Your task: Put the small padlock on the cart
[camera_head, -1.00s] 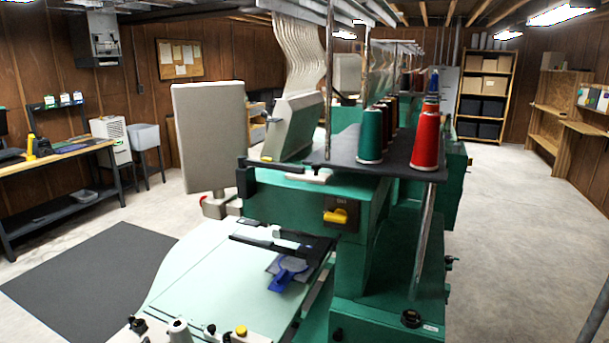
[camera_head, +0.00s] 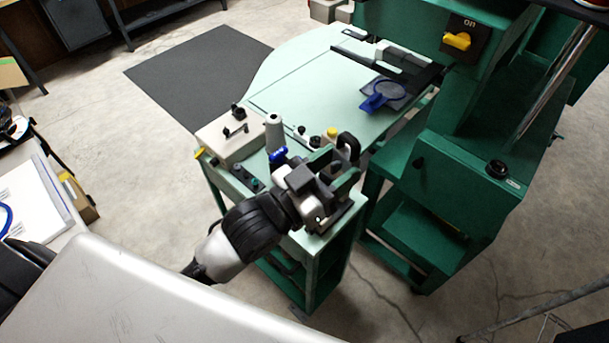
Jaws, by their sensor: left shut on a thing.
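My left gripper (camera_head: 338,182) reaches in from the lower left, above the near end of a green stand with a pale top, which looks like the cart (camera_head: 332,245). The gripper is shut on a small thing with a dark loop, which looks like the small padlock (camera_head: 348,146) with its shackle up. The fingers hide most of its body. I cannot tell whether it touches the top below. My right gripper is not in view.
Close by on the pale top are a white box (camera_head: 228,140), a grey cylinder (camera_head: 273,132) and several small knobs. A blue-handled round item (camera_head: 382,95) lies farther back. The green machine (camera_head: 465,170) stands close on the right. A dark mat (camera_head: 195,75) lies on the floor behind.

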